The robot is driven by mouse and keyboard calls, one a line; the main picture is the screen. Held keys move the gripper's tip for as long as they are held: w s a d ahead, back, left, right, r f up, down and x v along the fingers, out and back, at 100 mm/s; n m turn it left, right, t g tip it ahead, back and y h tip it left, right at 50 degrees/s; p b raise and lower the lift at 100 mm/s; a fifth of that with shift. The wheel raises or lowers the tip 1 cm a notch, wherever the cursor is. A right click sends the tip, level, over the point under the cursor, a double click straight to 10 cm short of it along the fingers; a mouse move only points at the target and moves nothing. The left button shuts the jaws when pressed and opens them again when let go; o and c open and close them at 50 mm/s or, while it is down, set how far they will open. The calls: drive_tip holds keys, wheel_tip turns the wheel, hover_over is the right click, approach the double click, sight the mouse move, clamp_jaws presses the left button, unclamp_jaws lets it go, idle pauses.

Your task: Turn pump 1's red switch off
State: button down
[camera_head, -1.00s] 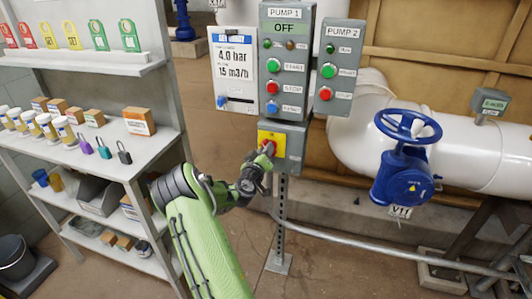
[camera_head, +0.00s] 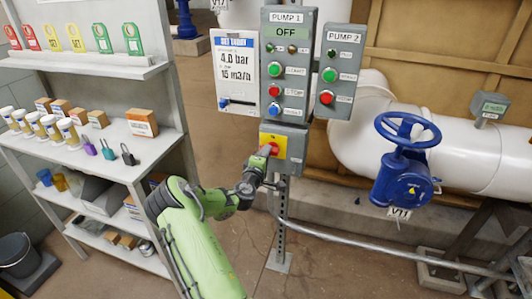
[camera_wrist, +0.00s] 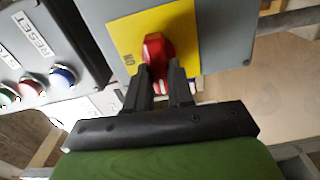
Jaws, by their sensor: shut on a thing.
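Pump 1's red switch (camera_head: 271,149) is a red rotary handle on a yellow plate (camera_head: 279,144), on the grey box below the pump 1 panel (camera_head: 286,60). The panel's display reads OFF. In the wrist view the red switch (camera_wrist: 155,50) shows at the middle top, with lettering at the left edge of the yellow plate (camera_wrist: 190,25). My gripper (camera_wrist: 160,72) is shut on the red switch, a dark finger on each side of its handle. In the head view my gripper (camera_head: 263,158) partly covers the switch.
The pump 2 panel (camera_head: 333,70) is right of pump 1's, and a setpoint sign (camera_head: 235,70) hangs left. A blue valve wheel (camera_head: 408,130) on a white pipe is at right. A shelf (camera_head: 100,150) with tags, padlocks and boxes stands at left.

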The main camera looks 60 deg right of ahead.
drive_tip(key=shift+f+n, duration=0.15)
drive_tip(key=shift+n, duration=0.35)
drive_tip(key=c, duration=1)
unclamp_jaws()
drive_tip(key=a, duration=0.5)
drive_tip(key=s+a+b, duration=0.1)
drive_tip(key=a, duration=0.4)
drive_tip(key=s+a, duration=0.1)
drive_tip(key=a, duration=0.4)
drive_tip(key=shift+s+a+b, duration=0.25)
drive_tip(key=shift+a+b, duration=0.1)
